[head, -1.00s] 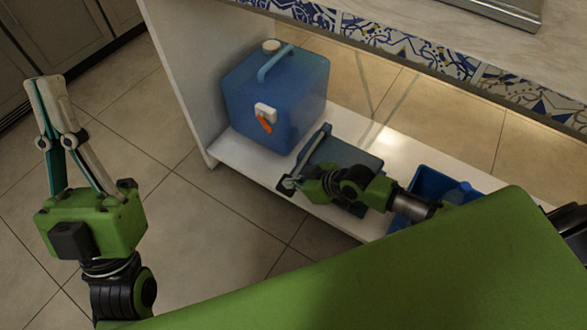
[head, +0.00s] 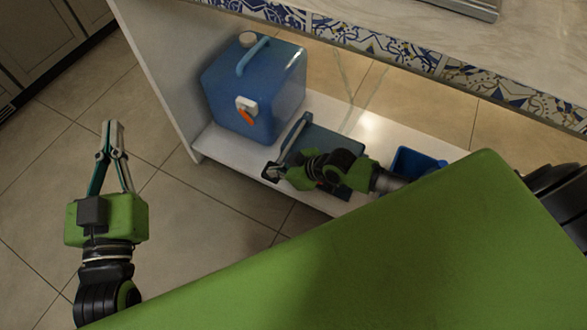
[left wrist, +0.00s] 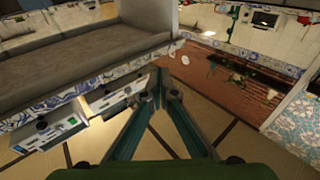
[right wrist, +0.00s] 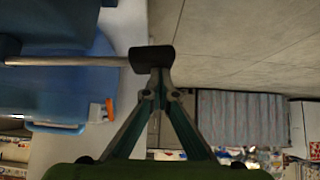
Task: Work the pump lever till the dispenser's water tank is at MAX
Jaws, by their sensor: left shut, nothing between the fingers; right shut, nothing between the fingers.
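A blue translucent water tank (head: 258,95) with a white tap and an orange tap lever stands at the left end of the low shelf. A flat teal box (head: 328,150) lies beside it, with a slanted bar along its left edge. In the right wrist view, a metal rod (right wrist: 70,61) ends in a black grip (right wrist: 152,59). My right gripper (right wrist: 158,78) is shut with its fingertips at this grip, apparently touching it, not around it. My left gripper (head: 113,128) is shut and empty over the floor. No MAX mark or water level can be read.
The white shelf (head: 222,146) has a side wall on the left and a counter with a tiled edge (head: 375,42) above. A blue open bin (head: 418,160) stands further right, partly hidden by my arm. The tiled floor in front is clear.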

